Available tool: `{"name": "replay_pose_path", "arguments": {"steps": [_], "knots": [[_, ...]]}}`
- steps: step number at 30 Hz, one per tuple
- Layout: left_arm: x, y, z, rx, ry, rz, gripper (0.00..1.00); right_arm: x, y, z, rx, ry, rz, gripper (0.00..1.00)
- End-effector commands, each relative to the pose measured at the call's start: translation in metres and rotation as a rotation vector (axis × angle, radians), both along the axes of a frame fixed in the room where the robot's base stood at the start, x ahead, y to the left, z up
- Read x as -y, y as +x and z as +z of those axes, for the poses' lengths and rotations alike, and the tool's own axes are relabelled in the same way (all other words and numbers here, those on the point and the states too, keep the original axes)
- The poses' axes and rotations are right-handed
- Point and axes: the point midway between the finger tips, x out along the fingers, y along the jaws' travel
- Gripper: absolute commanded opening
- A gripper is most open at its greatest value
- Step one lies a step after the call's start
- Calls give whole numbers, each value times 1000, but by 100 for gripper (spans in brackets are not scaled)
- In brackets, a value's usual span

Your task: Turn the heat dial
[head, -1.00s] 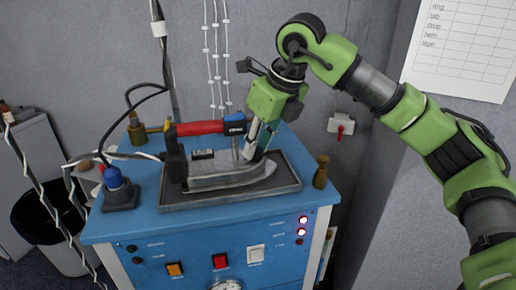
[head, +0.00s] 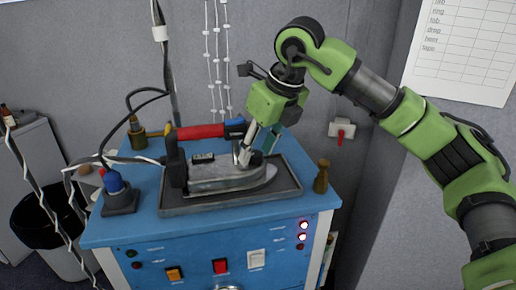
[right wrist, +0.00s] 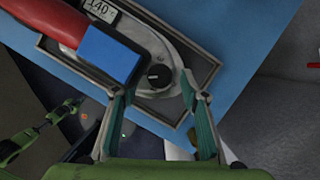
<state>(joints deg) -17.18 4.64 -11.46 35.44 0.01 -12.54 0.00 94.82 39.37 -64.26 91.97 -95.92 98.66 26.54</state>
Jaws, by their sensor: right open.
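The heat dial (right wrist: 159,76) is a small round black knob on the grey iron body, near its tip end, in the right wrist view. The iron (head: 235,178) lies in a dark tray, with a red and blue handle (head: 200,131) above it. My right gripper (head: 254,157) is open over the front part of the iron. In the right wrist view its two fingers (right wrist: 158,84) stand on either side of the dial, with visible gaps to it. In the head view the dial is hidden or too small to tell.
The tray (head: 285,195) sits on a blue workstation (head: 140,225) with buttons and lights on its front. A brass post (head: 321,175) stands to its right, a blue-topped device (head: 118,195) to its left. A small display (right wrist: 101,10) reads about 140. Cables hang at the left.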

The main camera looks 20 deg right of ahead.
Motion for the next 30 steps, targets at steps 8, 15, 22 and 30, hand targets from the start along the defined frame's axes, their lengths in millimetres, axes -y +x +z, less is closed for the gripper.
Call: {"name": "replay_pose_path", "arguments": {"steps": [8,15,22,30], "knots": [[0,0,0,-1,0,0,0,5,-11,32,4,1,0,40],[1,0,0,0,-1,0,0,13,-29,79,3,1,0,40],[1,1,0,1,-1,0,0,18,-40,106,1,0,0,40],[1,1,0,1,-1,0,0,19,-42,111,0,0,0,40]]}}
